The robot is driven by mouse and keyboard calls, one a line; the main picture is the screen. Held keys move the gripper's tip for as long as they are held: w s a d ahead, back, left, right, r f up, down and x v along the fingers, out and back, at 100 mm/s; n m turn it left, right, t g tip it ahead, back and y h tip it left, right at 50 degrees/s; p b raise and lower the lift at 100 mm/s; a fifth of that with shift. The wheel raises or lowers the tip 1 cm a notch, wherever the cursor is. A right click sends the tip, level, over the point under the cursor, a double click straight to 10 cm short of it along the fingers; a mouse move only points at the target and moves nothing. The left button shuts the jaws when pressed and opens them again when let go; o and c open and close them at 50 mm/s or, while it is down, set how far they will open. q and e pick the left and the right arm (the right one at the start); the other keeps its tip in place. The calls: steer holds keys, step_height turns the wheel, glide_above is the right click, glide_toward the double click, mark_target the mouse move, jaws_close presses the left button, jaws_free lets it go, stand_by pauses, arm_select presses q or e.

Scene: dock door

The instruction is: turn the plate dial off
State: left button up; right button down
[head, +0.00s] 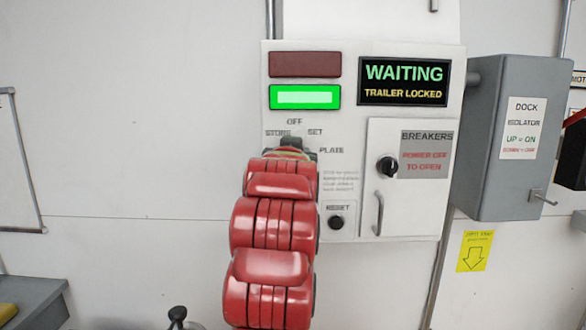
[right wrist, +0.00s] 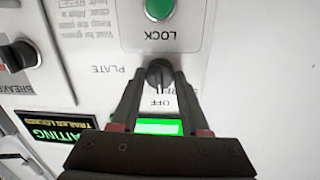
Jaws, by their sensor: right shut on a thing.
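The plate dial (right wrist: 159,73) is a small dark knob on the white control panel (head: 350,52). In the right wrist view, which looks upside down, it sits between my right gripper's fingertips (right wrist: 160,80), which are shut on it. The words OFF and PLATE show beside it; which mark it points to is unclear. In the head view my red right arm hides the dial, with OFF, SET and PLATE readable around the dark gripper (head: 292,147). My left gripper is in neither view.
The panel has a lit green lamp (head: 305,97), a dark red lamp (head: 305,64), a WAITING display (head: 404,82), a breaker door (head: 405,210) with knob and handle, and a RESET button (head: 336,222). A grey isolator box (head: 510,180) juts out at right. A green LOCK button (right wrist: 159,8) is near the dial.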

steer(key=shift+m+b, duration=0.35)
steer(key=shift+m, duration=0.05)
stand_by(0.4)
steer(key=shift+c, duration=2)
jaws_free()
